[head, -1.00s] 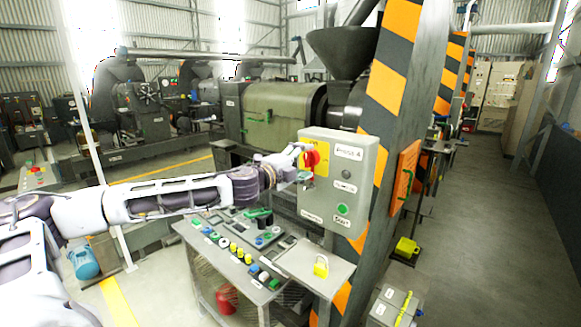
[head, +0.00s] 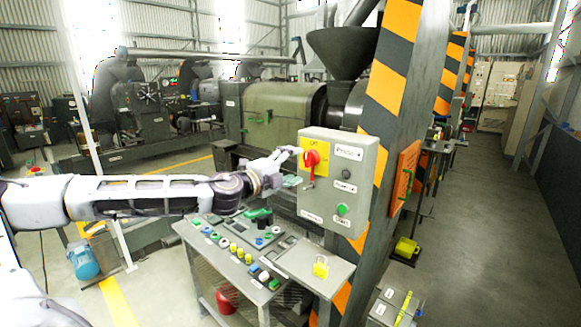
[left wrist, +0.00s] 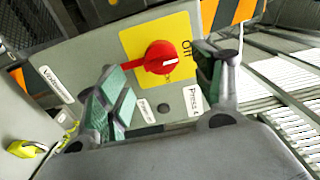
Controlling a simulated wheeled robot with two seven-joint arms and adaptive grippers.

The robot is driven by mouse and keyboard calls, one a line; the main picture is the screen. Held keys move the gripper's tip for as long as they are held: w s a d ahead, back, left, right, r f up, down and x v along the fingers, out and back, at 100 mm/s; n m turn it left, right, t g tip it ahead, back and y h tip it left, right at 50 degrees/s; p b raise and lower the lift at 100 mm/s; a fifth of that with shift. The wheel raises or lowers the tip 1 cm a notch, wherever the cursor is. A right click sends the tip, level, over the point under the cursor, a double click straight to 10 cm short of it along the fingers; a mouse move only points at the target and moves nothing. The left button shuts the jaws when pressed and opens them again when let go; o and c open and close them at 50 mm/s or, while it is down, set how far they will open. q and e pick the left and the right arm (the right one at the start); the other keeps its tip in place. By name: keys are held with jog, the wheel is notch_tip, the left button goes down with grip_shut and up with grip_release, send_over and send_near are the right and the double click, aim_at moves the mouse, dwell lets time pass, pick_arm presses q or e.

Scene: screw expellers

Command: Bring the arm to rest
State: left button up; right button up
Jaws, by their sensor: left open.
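My left gripper (head: 292,166) is in front of the left side of the grey control box, a short way from the red rotary switch (head: 311,159) on its yellow plate. In the left wrist view, my left gripper (left wrist: 165,85) shows its two green-padded fingers spread apart. The red switch (left wrist: 160,58) shows beyond and between them, with nothing held. The control box (head: 340,205) is labelled Press A and carries a green start button (head: 342,209). My right gripper is not in view.
A striped orange and black post (head: 385,110) stands behind the box.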

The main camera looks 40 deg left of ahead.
pick_arm(q)
jog(key=shift+s, duration=0.1)
dwell(0.7)
jog(key=s+d+f+n+g, duration=0.15)
jog(key=d+f+n, duration=0.25)
jog(key=d+f, duration=0.55)
jog(key=s+d+f+n+g, duration=0.15)
jog(key=d+f+n, duration=0.25)
jog(key=d+f, duration=0.55)
jog(key=s+f+n+g+y, duration=0.1)
jog(key=s+f+n+g, duration=0.95)
jog(key=s+f, duration=1.35)
notch_tip(320, 180, down, 34)
jog(key=s+m+g, duration=0.2)
jog(key=s+a+f, duration=0.2)
jog(key=s+f, duration=0.8)
jog(key=s, duration=0.1)
jog(key=s+a+f+g, duration=0.1)
jog(key=s+a+f, duration=0.1)
jog(key=s+f, duration=0.8)
jog(key=shift+s+a, duration=0.25)
jog(key=shift+s, duration=0.15)
